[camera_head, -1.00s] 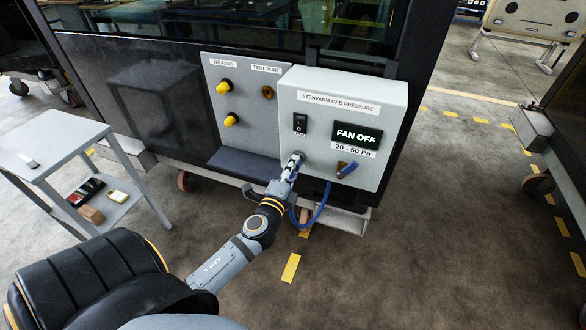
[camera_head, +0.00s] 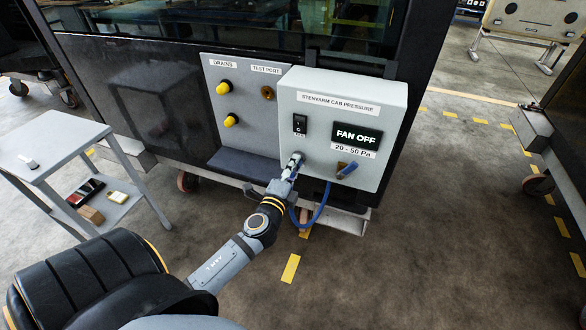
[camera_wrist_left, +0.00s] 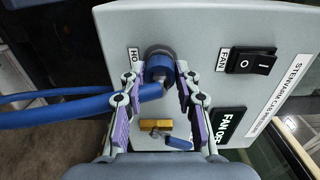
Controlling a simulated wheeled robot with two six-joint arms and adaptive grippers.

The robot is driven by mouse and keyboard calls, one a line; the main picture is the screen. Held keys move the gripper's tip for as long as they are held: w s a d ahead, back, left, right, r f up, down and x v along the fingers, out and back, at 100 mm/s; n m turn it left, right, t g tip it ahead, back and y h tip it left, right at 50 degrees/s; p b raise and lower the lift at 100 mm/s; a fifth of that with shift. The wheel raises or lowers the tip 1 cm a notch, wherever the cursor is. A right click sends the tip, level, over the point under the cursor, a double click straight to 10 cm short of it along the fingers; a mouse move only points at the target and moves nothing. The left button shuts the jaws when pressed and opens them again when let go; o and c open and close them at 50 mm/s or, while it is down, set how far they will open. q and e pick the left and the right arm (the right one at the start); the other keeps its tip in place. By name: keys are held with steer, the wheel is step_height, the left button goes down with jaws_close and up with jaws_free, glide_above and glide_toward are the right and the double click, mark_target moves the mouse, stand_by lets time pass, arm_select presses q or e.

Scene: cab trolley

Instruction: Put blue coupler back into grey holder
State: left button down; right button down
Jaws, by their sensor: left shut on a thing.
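My left gripper (camera_head: 293,165) is at the lower left of the grey pressure box. In the left wrist view my left gripper (camera_wrist_left: 157,76) has a finger on each side of the blue coupler (camera_wrist_left: 159,68) and is shut on it. The coupler's far end meets the dark grey round holder (camera_wrist_left: 158,50) on the box face, and the two look lined up. I cannot tell how deep the coupler sits in it. A blue hose (camera_wrist_left: 70,115) bends from the coupler to the left. In the head view the gripper mostly hides coupler and holder. My right gripper is not in view.
The pressure box (camera_head: 317,158) carries a fan switch (camera_head: 300,124), a display reading FAN OFF (camera_head: 357,134) and a brass valve with a blue lever (camera_head: 348,169). Yellow drain knobs (camera_head: 231,120) and a brass test port (camera_head: 267,93) are left of it. A trolley (camera_head: 40,150) stands far left.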

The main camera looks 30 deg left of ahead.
arm_select(q)
steer(key=shift+w, duration=0.2)
steer(key=c, duration=0.9)
jaws_free()
steer(key=shift+s, duration=0.1)
steer(key=v, duration=1.1)
steer(key=shift+s, duration=0.4)
steer(key=shift+d, duration=0.15)
steer(key=o, duration=0.9)
